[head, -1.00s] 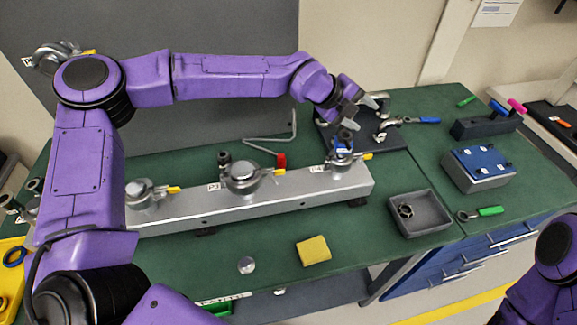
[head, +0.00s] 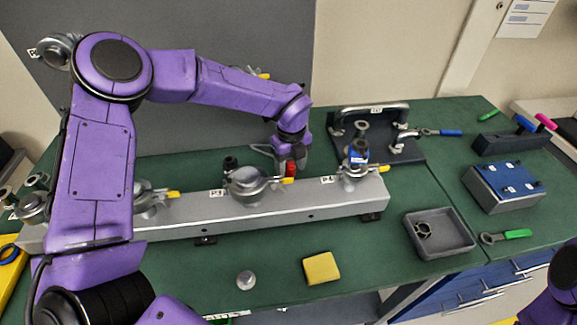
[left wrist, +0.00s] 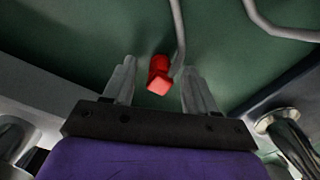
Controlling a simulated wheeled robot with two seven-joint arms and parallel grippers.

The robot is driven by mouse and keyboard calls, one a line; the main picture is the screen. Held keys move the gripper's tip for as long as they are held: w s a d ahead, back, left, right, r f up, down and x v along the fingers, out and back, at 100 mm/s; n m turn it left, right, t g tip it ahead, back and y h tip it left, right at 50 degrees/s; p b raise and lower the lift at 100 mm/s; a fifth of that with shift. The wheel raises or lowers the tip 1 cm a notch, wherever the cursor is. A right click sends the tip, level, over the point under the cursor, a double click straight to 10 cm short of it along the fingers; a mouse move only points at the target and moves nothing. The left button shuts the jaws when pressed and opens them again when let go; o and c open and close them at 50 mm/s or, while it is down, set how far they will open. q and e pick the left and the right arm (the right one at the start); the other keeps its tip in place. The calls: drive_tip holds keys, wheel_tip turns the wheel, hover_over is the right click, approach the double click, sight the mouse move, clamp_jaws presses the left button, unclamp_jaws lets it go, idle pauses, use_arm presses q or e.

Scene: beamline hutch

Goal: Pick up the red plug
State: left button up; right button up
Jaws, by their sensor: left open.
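The red plug (head: 291,168) stands on the green bench just behind the silver rail, between its middle and right clamps. In the left wrist view the red plug (left wrist: 159,75) lies ahead of and between my left gripper's two fingers, a little nearer the right one. My left gripper (head: 283,158) is open and reaches down at the plug from behind the rail; the fingers (left wrist: 155,90) do not visibly touch it. The plug's lower end is hard to make out. My right gripper is not in view.
The silver rail (head: 290,206) with several clamps stands in front of the plug. A bent grey rod (left wrist: 179,35) passes close beside the plug. A dark plate with handles (head: 400,151) is to the right. A yellow block (head: 321,268) and grey tray (head: 440,234) are nearer.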

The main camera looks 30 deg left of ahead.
sight(293, 171)
use_arm(q)
clamp_jaws()
drive_tip(key=shift+r+b, duration=0.2)
drive_tip(key=shift+b, duration=0.2)
drive_tip(key=shift+s+r+b, duration=0.2)
drive_tip(key=shift+b, duration=0.15)
drive_tip(key=shift+s+d+f+b, duration=0.1)
drive_tip(key=shift+s+d+b, duration=0.85)
drive_tip(key=shift+s, duration=0.25)
drive_tip(key=shift+s+d+r, duration=0.15)
drive_tip(key=shift+r, duration=0.2)
drive_tip(key=shift+s+d+r, duration=0.1)
drive_tip(key=shift+r, duration=0.25)
wheel_tip(293, 171, up, 13)
drive_tip(key=b, duration=0.1)
